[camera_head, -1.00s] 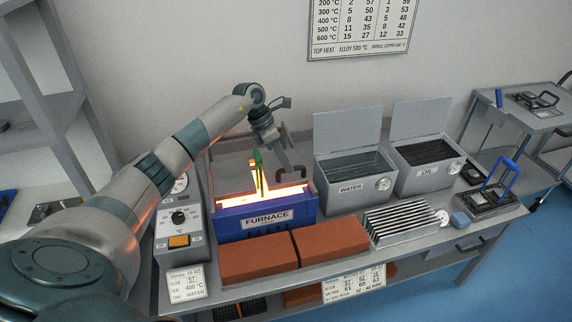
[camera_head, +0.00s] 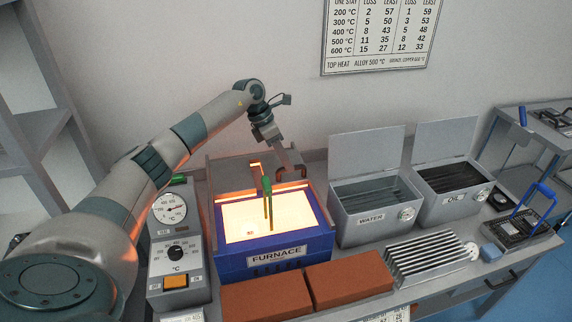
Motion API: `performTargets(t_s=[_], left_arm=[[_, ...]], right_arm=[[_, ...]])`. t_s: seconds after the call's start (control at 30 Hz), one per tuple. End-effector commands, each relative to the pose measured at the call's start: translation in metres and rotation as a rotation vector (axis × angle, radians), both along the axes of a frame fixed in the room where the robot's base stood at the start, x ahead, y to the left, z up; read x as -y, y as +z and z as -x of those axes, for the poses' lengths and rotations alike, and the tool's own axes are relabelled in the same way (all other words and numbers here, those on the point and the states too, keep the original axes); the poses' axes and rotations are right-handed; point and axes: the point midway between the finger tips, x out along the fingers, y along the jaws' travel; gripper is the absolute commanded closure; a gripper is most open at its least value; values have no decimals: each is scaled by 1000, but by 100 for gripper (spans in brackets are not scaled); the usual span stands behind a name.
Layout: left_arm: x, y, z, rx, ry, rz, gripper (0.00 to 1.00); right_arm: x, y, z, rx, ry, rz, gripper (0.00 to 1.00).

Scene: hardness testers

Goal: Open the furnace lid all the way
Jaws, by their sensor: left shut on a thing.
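The blue furnace (camera_head: 275,262) stands on the bench with its glowing mouth (camera_head: 255,222) uncovered. Its grey lid (camera_head: 228,172) stands raised at the back edge of the mouth; its exact angle is hard to tell. My left gripper (camera_head: 291,170) is at the lid, shut on its handle; the grip itself is small and partly hidden. A green-topped piece (camera_head: 266,185) with two thin rods shows in front of the lid, over the mouth. My right gripper is out of view.
A control box (camera_head: 178,252) with a dial stands left of the furnace. Reddish bricks (camera_head: 349,280) lie in front. The open water tank (camera_head: 376,205) and oil tank (camera_head: 452,190) stand to the right, beside a ribbed rack (camera_head: 428,257).

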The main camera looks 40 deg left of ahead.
Motion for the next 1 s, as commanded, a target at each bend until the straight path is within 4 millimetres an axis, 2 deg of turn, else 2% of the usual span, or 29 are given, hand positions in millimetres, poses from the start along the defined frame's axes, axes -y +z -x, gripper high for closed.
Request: performTargets(t_s=[0.27,0.3,0.37,0.77,1.0], left_arm=[[0,0,1,-2,-2,-1,100],[0,0,1,-2,-2,-1,79],[0,0,1,-3,-1,-1,67],[-1,2,1,-1,0,-1,67],[-10,20,4,1,0,-2,67]], right_arm=[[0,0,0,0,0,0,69],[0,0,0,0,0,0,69],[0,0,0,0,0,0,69],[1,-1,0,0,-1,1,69],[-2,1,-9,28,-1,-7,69]])
